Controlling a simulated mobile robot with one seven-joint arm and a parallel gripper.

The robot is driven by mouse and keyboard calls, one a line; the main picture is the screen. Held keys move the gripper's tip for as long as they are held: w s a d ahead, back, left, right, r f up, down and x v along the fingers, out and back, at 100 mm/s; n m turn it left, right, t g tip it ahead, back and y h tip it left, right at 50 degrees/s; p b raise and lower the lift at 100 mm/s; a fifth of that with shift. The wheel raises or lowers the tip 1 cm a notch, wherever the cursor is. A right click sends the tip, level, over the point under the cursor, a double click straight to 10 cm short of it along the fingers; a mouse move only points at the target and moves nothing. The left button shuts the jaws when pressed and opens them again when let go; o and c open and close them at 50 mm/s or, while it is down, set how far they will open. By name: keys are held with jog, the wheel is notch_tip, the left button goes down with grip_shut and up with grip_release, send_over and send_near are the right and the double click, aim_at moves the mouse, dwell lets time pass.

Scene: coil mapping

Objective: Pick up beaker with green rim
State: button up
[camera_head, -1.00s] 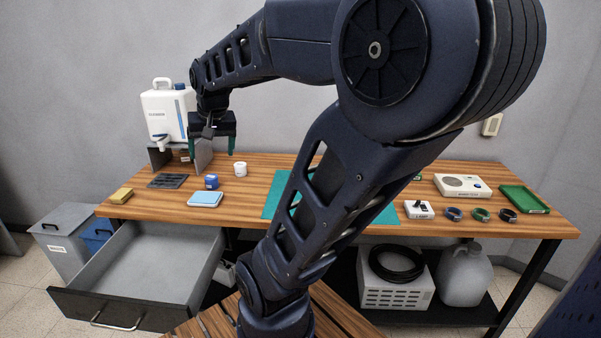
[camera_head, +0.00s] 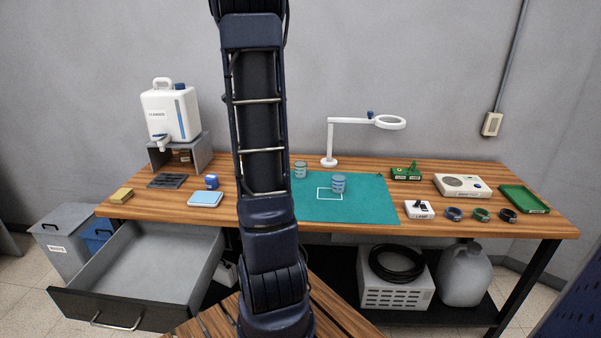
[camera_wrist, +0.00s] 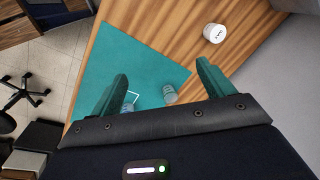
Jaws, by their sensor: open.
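A clear beaker with a green-looking rim (camera_head: 300,169) stands upright at the back left of the green mat (camera_head: 365,208). A second clear beaker with a bluish rim (camera_head: 339,183) stands at the white outlined rectangle on the mat. The wrist view shows one beaker (camera_wrist: 169,93) between my fingers, lower in the picture, and another (camera_wrist: 130,98) beside the left finger, partly hidden; rim colours are unclear there. My gripper (camera_wrist: 162,70) is open and empty above the mat, apart from both beakers. It is out of the head view.
A magnifier lamp (camera_head: 330,145) rises behind the mat. A dispenser (camera_head: 170,112) on a stand is at back left. My arm hides part of the table.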

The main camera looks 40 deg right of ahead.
jog(key=w+d+f+m+g, duration=0.1)
jog(key=w+d+f+m, duration=0.2)
jog(key=d, duration=0.4)
jog(key=w+d+f+m, duration=0.1)
jog(key=d+f+m, duration=0.2)
jog(key=d+f, duration=0.3)
jog(key=m+g, duration=0.1)
jog(key=m, duration=0.5)
send_near(301, 170)
jog(key=w+d, duration=0.2)
jog(key=d, duration=0.1)
jog(key=f, duration=0.6)
jog(key=shift+a+f, duration=0.1)
jog(key=shift+a, duration=0.15)
jog(key=shift+w+a+f, duration=0.1)
jog(key=shift+a+f, duration=0.05)
jog(key=shift+f, duration=1.15)
jog(key=shift+w+a+f, duration=0.1)
jog(key=shift+f, duration=1.2)
jog(key=shift+c, duration=0.2)
jog(key=c, duration=1)
